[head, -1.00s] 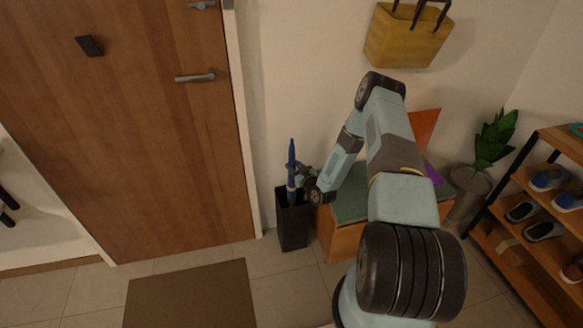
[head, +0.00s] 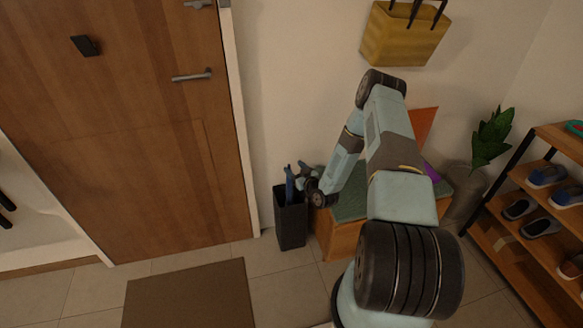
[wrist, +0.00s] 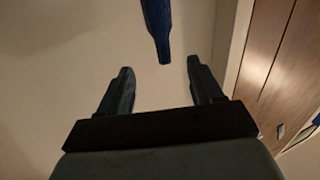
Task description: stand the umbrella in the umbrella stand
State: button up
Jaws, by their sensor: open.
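The blue umbrella (head: 290,187) stands in the black umbrella stand (head: 291,224), its upper part showing above the rim. The stand is upright on the floor between the door and the bench. My gripper (head: 301,172) is beside the umbrella's top, just above the stand's right rim. In the wrist view my gripper (wrist: 160,85) is open, with nothing between its two fingers. The blue umbrella (wrist: 157,28) shows there beyond the fingertips, apart from them. The umbrella's lower part is hidden inside the stand.
A wooden bench with a green top (head: 349,207) stands right of the stand, under my arm. A wooden door (head: 130,130) is at left, a brown mat (head: 190,297) on the floor. A shoe rack (head: 520,237) and a potted plant (head: 490,140) are at right.

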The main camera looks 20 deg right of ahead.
jog(key=v, duration=1.1)
dwell(0.6)
